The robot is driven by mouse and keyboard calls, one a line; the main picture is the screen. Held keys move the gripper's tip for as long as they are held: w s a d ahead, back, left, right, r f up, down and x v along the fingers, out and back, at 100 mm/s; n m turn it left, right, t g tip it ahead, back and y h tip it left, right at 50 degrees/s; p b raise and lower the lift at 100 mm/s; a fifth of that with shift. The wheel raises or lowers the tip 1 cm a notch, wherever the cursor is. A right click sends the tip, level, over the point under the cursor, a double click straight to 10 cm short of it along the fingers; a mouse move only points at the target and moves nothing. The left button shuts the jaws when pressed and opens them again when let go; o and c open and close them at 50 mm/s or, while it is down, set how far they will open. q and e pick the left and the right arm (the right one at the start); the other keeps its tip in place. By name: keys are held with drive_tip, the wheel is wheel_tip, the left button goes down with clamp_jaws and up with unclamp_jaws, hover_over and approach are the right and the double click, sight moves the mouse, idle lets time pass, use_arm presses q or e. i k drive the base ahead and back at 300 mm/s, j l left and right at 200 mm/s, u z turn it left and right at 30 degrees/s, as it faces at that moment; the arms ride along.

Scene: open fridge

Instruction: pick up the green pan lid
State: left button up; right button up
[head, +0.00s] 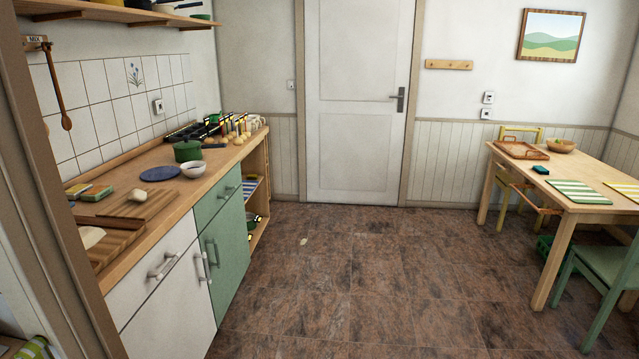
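A green pot (187,152) stands on the wooden counter at the left, behind a white bowl. Its top looks closed by a green lid, but it is too small to be sure. Another green piece of cookware (253,220) sits low in the open shelf at the counter's end, partly hidden. A small green item (201,17) is on the wall shelf at the top left. I cannot tell whether either of these is a lid. Neither of my grippers is in view.
The counter (215,163) also holds a blue plate (160,174), a white bowl (193,170), cutting boards (140,204) and several small items at its far end. A table (520,168) and green chair (610,262) stand at the right. The middle floor is mostly clear.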

sight(185, 145)
drive_tip(key=i, duration=0.75)
drive_tip(key=i+l+u, duration=0.1)
drive_tip(key=i, duration=0.6)
drive_tip(key=i+l, duration=0.1)
drive_tip(key=i, duration=0.65)
